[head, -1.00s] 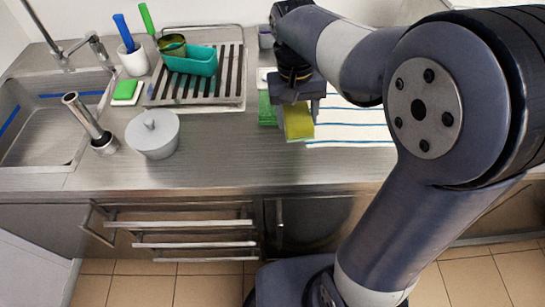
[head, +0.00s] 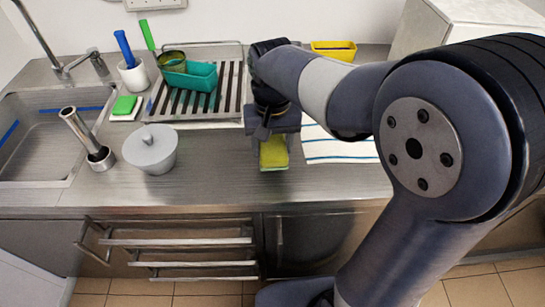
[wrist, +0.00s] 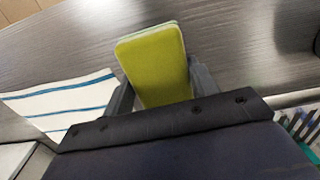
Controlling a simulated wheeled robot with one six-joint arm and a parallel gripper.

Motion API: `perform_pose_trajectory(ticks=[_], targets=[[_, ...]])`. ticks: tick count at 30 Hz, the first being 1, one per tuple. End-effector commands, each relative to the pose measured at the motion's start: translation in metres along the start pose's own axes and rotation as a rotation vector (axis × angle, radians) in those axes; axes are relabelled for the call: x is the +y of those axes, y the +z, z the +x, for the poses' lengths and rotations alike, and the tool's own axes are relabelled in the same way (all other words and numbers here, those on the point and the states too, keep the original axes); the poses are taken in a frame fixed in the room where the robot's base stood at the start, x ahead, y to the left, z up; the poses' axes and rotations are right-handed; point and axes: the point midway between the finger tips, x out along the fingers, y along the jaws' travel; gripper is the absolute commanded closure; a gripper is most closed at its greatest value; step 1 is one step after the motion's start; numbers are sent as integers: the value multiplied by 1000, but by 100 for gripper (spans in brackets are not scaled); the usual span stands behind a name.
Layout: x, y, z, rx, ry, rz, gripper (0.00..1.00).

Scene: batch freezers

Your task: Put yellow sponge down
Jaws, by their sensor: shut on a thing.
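The yellow sponge (head: 273,152) is in my gripper (head: 272,138), above the steel counter between the drying rack and the striped towel. In the wrist view the sponge (wrist: 157,62) is a yellow block with a paler green edge, pinched between the two fingers of my gripper (wrist: 155,90). My gripper is shut on it. I cannot tell whether the sponge's lower end touches the counter.
A white towel with blue stripes (head: 340,148) lies to the right. The slatted rack (head: 228,98) with a teal bin (head: 190,79) stands behind left. Bare counter (head: 225,180) is free in front.

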Motion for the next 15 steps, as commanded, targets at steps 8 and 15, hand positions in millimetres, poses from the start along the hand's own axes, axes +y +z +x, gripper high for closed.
perform_pose_trajectory(ticks=[8,15], targets=[[0,1,35,-4,1,0,69],[0,0,44,-1,1,0,69]])
